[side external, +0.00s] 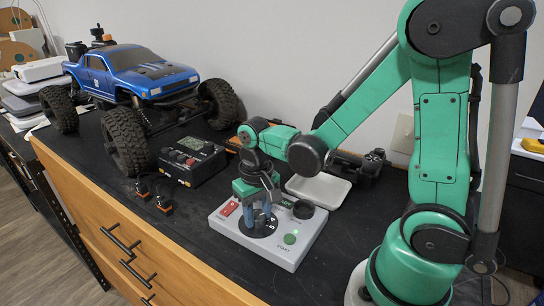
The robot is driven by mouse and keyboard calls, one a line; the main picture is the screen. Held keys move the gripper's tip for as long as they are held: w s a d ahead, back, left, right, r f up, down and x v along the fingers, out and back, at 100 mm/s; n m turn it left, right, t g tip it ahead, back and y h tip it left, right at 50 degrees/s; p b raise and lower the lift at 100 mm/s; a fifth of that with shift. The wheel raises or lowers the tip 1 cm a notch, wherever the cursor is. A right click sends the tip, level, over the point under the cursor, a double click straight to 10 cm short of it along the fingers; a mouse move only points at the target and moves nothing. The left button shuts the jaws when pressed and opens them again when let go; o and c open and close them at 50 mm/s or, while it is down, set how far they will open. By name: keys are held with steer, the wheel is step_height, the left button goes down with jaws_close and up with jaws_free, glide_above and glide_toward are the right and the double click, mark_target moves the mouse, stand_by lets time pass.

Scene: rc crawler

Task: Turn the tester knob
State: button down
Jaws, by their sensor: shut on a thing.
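The tester (284,256) is a light grey box on the black bench top, with a red switch (228,209), a lit green button (290,239), a small green display and a black round part (303,209). A black dial with white marks lies at its middle. My gripper (258,222) points down over this dial, its blue-grey fingers shut on the tester knob. The knob itself is mostly hidden between the fingers, so its setting cannot be read.
A blue RC crawler (140,72) with big black tyres stands at the back left. A black charger box (192,163) and two black-orange connectors (152,192) lie left of the tester. A white tray (318,188) and a dark device (362,164) stand behind it. The bench's wooden front edge is near.

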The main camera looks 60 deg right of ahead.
mark_target(258, 216)
steer(key=n, duration=0.5)
steer(key=shift+n, duration=0.3)
stand_by(0.4)
steer(key=shift+c, duration=2.3)
jaws_free()
steer(key=shift+r, duration=2.8)
